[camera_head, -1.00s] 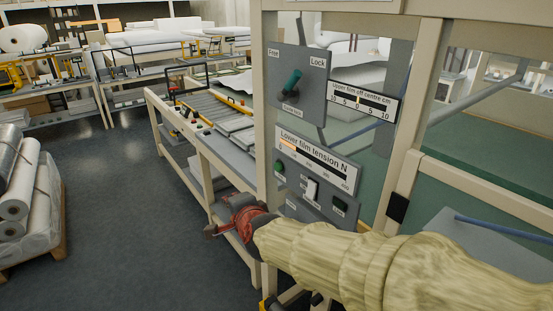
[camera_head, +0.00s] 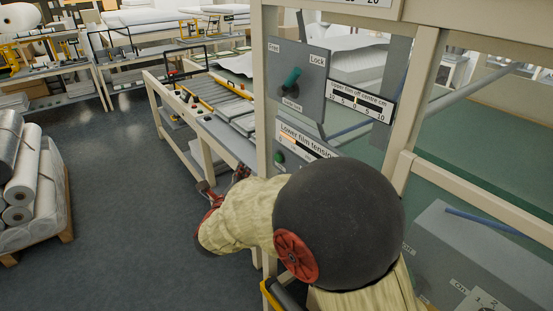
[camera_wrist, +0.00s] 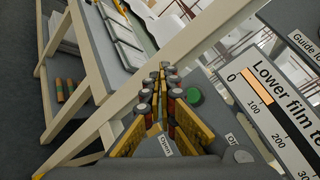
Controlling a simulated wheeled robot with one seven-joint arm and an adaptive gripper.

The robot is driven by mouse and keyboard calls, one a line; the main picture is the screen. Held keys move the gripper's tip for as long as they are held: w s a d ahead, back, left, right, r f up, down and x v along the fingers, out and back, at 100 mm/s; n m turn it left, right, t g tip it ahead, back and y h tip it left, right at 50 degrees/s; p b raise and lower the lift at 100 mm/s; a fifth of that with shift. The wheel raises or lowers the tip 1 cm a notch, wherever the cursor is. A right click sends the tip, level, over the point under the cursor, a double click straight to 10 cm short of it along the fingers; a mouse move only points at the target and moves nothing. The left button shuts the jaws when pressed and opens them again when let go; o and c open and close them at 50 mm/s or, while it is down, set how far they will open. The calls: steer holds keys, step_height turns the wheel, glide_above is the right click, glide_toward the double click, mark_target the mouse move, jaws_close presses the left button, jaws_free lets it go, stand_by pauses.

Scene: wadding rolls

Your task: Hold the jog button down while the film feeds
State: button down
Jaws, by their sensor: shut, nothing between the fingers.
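The lower film tension gauge (camera_head: 308,146) sits on the machine's front frame, above a grey button panel. A green button (camera_head: 279,157) shows at that panel's left end. My arm hides the rest of the panel in the head view. The wrist view shows the green button (camera_wrist: 193,96) just right of my fingers, and a grey knob (camera_wrist: 243,156) lower right. Which control is the jog button I cannot tell. My gripper (camera_head: 222,186) is shut and empty, left of the panel. In the wrist view its fingertips (camera_wrist: 162,74) meet, apart from the button.
A frame post (camera_head: 266,90) stands beside the panel. Above is a lock switch plate (camera_head: 298,78) with a green handle. A roller table (camera_head: 215,100) lies behind my gripper. White rolls (camera_head: 30,165) lie on a pallet at left. The floor between is clear.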

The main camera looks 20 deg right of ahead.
mark_target(278, 158)
steer(key=w+d, duration=0.2)
steer(key=d, duration=0.6)
steer(key=shift+w+d, duration=0.15)
steer(key=shift+w, duration=0.2)
